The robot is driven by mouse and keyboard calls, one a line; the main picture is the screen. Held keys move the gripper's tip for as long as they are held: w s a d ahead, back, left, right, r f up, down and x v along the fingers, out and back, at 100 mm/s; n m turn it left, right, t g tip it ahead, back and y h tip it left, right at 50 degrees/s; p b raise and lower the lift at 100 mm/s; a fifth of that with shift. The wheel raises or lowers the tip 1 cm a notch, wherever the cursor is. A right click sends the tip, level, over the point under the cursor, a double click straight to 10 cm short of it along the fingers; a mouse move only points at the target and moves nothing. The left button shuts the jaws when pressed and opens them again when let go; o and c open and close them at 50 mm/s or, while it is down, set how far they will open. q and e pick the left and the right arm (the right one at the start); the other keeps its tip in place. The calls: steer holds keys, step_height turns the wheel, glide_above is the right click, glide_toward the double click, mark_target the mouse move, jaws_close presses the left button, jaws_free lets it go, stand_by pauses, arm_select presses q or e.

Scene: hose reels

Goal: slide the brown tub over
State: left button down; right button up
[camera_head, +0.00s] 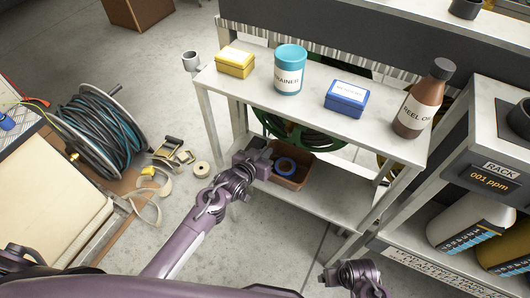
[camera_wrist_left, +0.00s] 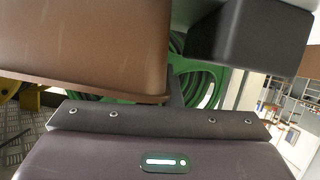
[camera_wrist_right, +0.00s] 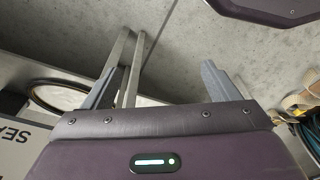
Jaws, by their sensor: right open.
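The brown tub (camera_head: 292,181) sits on the lower shelf of the grey shelf unit, with a blue ring-shaped roll (camera_head: 285,166) inside. My left gripper (camera_head: 258,158) is at the tub's left side, close against it. In the left wrist view the tub (camera_wrist_left: 85,45) fills the upper left, and one dark finger shows at the upper right. The other finger is hidden, so I cannot tell whether the jaws are spread or closed on the wall. My right gripper (camera_wrist_right: 158,80) is open and empty, away from the tub, its fingers wide apart above the floor.
The upper shelf (camera_head: 313,120) holds a yellow box (camera_head: 235,63), a blue canister (camera_head: 289,70), a blue box (camera_head: 346,98) and a brown bottle (camera_head: 421,98). A green hose (camera_head: 300,137) hangs behind. Bare lower shelf (camera_head: 335,198) lies right of the tub.

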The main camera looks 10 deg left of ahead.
arm_select(q)
steer(key=c, duration=1.6)
jaws_free()
steer(key=shift+o, duration=0.2)
arm_select(e)
steer(key=shift+s, duration=0.1)
steer(key=shift+r, duration=0.1)
arm_select(q)
steer(key=shift+s+a+r, duration=0.1)
steer(key=shift+s, duration=0.15)
steer(key=p+v, duration=0.1)
steer(key=v, duration=0.6)
steer(key=shift+s+r+p, duration=0.1)
steer(key=shift+p, duration=0.25)
arm_select(e)
steer(key=f, duration=0.1)
steer(key=s+d+f, duration=0.1)
steer(key=f, duration=0.2)
steer(key=shift+s+d+f, duration=0.15)
steer(key=shift+s+f, duration=0.1)
steer(key=shift+f, duration=0.15)
